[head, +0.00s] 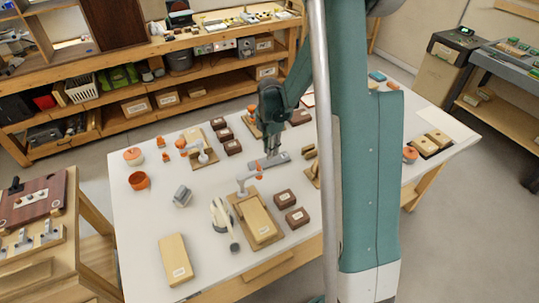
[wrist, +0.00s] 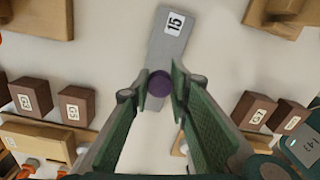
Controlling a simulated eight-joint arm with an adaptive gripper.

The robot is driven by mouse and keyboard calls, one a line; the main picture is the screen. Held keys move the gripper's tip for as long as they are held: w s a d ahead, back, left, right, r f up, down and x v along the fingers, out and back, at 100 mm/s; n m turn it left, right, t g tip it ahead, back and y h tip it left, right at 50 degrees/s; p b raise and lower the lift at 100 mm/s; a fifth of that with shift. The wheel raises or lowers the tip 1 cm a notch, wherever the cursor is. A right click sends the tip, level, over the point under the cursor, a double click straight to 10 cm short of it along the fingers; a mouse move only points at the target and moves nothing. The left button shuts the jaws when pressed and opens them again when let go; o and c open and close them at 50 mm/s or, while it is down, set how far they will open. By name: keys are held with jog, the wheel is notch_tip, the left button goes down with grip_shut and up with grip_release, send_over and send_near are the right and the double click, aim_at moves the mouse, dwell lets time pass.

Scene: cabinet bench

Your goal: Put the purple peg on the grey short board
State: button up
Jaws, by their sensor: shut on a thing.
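The grey short board (wrist: 171,42), labelled 15, lies flat on the white table, and it also shows in the head view (head: 278,159). My gripper (wrist: 156,90) is shut on the purple peg (wrist: 160,82), which I see from its round top between the fingertips. The peg overlaps the near end of the board in the wrist view; I cannot tell whether it touches the board. In the head view my gripper (head: 271,150) points down by the board, and the peg cannot be made out there.
Brown labelled blocks (wrist: 76,104) stand to the left, and others (wrist: 253,110) to the right. A wooden board with a tan block (head: 259,220) lies nearer in the head view. An orange cup (head: 139,181) is at the left.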

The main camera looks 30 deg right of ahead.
jog(key=shift+f, duration=1.4)
jog(key=shift+f+b, duration=0.15)
jog(key=shift+b, duration=0.2)
jog(key=o, duration=0.7)
jog(key=shift+r, duration=0.2)
jog(key=shift+r+p, duration=0.95)
jog(key=shift+r, duration=5.05)
jog(key=shift+r, duration=0.1)
